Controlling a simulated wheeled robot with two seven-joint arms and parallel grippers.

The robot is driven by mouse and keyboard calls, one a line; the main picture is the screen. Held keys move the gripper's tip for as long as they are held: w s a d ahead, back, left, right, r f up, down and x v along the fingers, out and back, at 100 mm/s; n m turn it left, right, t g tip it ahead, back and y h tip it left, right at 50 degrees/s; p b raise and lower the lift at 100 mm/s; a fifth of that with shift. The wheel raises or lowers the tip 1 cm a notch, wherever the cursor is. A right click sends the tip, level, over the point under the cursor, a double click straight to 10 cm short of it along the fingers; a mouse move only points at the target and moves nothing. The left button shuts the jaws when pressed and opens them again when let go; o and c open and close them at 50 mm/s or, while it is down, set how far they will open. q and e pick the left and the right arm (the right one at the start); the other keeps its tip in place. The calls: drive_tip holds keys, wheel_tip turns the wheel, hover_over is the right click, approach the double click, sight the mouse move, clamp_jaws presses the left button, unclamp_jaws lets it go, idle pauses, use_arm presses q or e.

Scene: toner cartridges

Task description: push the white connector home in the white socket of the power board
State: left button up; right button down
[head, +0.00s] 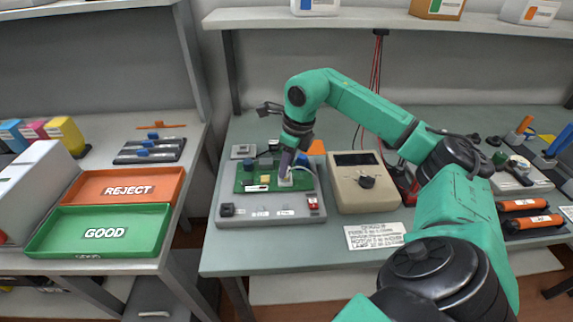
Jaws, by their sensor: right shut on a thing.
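The green power board (250,184) lies on a grey test fixture (268,215) on the middle bench. My right gripper (287,178) points down over the board's right part. It is shut on the white connector (285,182), which shows only in part beneath the fingers. The white socket is hidden by the gripper and the connector, so I cannot tell how deep the connector sits. My left gripper is not in view.
A beige meter (362,188) stands right of the fixture, with a printed card (374,236) in front. An orange cone-like thing (317,148) is behind. The REJECT tray (128,185) and GOOD tray (103,232) are on the left bench. A shelf (390,22) runs above.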

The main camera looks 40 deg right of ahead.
drive_tip(key=shift+f+b, duration=0.45)
drive_tip(key=shift+f, duration=0.25)
idle(0.4)
drive_tip(key=c, duration=0.6)
unclamp_jaws()
wheel_tip(320, 180, up, 14)
drive_tip(key=s+d+p, duration=0.1)
drive_tip(key=s, duration=0.1)
drive_tip(key=shift+s+r+p, duration=0.15)
drive_tip(key=shift+s+p, duration=0.2)
drive_tip(key=shift+d, duration=0.1)
